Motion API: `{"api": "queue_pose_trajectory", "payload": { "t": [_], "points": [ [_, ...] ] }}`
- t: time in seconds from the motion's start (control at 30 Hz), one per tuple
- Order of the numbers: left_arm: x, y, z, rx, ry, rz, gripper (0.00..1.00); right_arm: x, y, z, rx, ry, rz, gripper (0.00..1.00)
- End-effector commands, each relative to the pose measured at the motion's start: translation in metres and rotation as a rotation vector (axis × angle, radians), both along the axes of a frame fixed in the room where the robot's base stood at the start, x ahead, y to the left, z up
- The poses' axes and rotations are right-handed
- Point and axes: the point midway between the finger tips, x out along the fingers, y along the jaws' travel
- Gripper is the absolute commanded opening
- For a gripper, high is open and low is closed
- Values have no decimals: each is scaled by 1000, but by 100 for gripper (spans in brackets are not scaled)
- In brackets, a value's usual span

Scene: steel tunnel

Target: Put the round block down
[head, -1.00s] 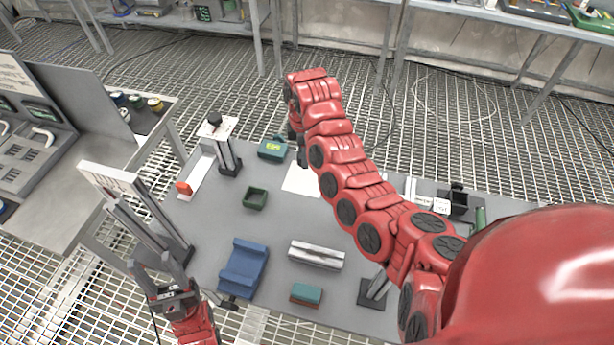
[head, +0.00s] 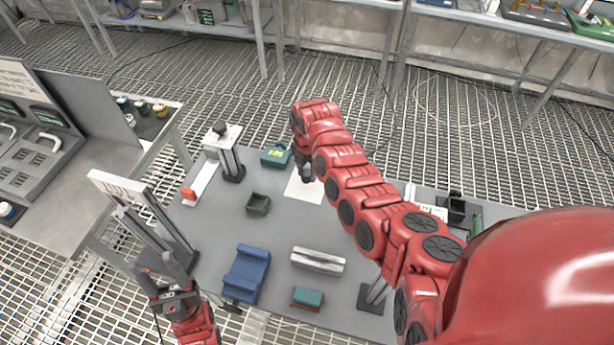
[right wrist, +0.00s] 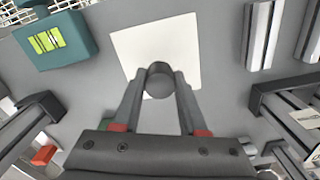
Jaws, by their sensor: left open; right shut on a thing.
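The round block (right wrist: 159,82) is a grey cylinder with a flat round top. In the right wrist view it sits between the fingertips of my right gripper (right wrist: 160,92), which is shut on it. Behind it lies a white square sheet (right wrist: 190,45) on the grey table; I cannot tell whether the block touches it. In the head view my right gripper (head: 305,172) is low at the white sheet (head: 312,190), partly hidden by my arm. My left gripper (head: 155,285) is open and empty at the table's front left edge, beside the blue cradle.
A teal box with a yellow-green label (head: 275,155) stands close left of the sheet. A small green open box (head: 258,204), a blue cradle (head: 246,274), a silver bar (head: 318,261) and a teal-and-red block (head: 307,297) lie on the table. Its middle is clear.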

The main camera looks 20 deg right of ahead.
Motion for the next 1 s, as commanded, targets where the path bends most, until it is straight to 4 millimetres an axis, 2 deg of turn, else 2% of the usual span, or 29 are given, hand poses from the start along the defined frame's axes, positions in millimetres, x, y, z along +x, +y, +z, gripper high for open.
{"api": "queue_pose_trajectory", "payload": {
  "t": [0.23, 0.63, 0.67, 0.7, 0.8, 1.0],
  "points": [
    [0, 0, 4, 0, 0, 0, 50, 0, -1, -26, -2, 3, -2, 0],
    [0, 0, 0, 0, 0, 0, 50, 0, 0, -34, 1, 1, -2, 0],
    [0, 0, 1, 0, 0, 0, 50, 0, 0, -33, 1, 1, -2, 45],
    [0, 0, 2, 0, 0, 0, 50, 0, 0, -33, 1, 1, -3, 53],
    [0, 0, 2, 0, 0, 0, 50, 0, 0, -33, 1, 1, -2, 71],
    [0, 0, 2, 0, 0, 0, 50, 0, 0, -33, 1, 1, -2, 72]
  ]
}}
